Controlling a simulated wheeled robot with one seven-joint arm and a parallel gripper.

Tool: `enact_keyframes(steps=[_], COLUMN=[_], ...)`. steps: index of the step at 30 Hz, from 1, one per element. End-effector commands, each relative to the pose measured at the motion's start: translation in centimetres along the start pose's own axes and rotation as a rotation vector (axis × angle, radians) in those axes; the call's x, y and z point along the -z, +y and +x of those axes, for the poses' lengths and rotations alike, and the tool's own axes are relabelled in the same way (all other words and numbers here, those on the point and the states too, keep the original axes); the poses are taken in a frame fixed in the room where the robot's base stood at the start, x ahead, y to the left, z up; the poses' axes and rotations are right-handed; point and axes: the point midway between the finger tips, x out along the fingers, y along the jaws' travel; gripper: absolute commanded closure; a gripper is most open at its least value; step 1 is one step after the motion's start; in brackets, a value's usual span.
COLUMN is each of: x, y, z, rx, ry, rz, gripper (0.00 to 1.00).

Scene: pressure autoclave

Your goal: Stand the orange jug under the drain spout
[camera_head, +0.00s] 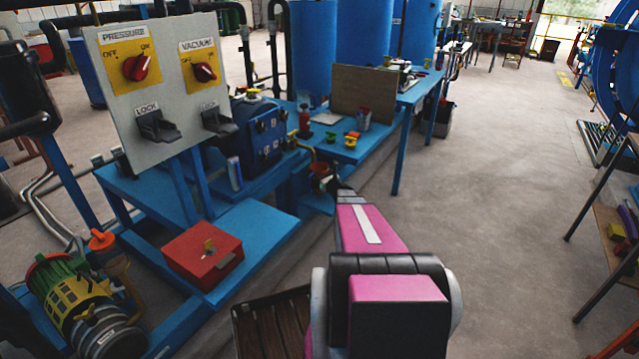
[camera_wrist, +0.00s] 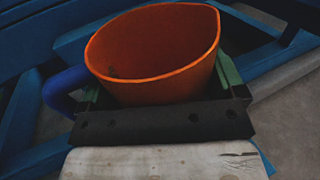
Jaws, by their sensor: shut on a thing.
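The orange jug (camera_wrist: 160,88) fills the middle of the wrist view, its open mouth facing up toward the camera and its blue handle (camera_wrist: 62,92) out to the left. My gripper (camera_wrist: 160,80) has a green finger on each side of the jug and is shut on it. The inside looks empty apart from a small dark mark. In the head view the jug (camera_head: 321,170) is small and partly hidden at the end of my arm, beside the blue bench's near edge. A yellow piece (camera_head: 308,153) shows just above it; I cannot tell whether this is the drain spout.
A control panel (camera_head: 155,85) with red knobs stands at left. A red box (camera_head: 203,254) sits on the low blue platform (camera_head: 250,228). A blue bench (camera_head: 350,150) carries small items. In the wrist view, blue beams (camera_wrist: 30,125) surround the jug. Open floor (camera_head: 480,170) lies at right.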

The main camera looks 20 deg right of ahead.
Motion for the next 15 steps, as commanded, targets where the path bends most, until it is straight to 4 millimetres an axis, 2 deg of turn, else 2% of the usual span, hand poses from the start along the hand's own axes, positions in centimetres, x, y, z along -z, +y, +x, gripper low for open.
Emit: enact_keyframes(steps=[1,6,15], x=[0.5,3.2,3.5], y=[-0.1,0.0,0.1], z=[0.7,0.4,0.3], rx=[0.0,-0.001,-0.001], ry=[0.0,0.001,0.0], rz=[0.001,0.001,0.0], gripper=[0.36,0.36,0.36])
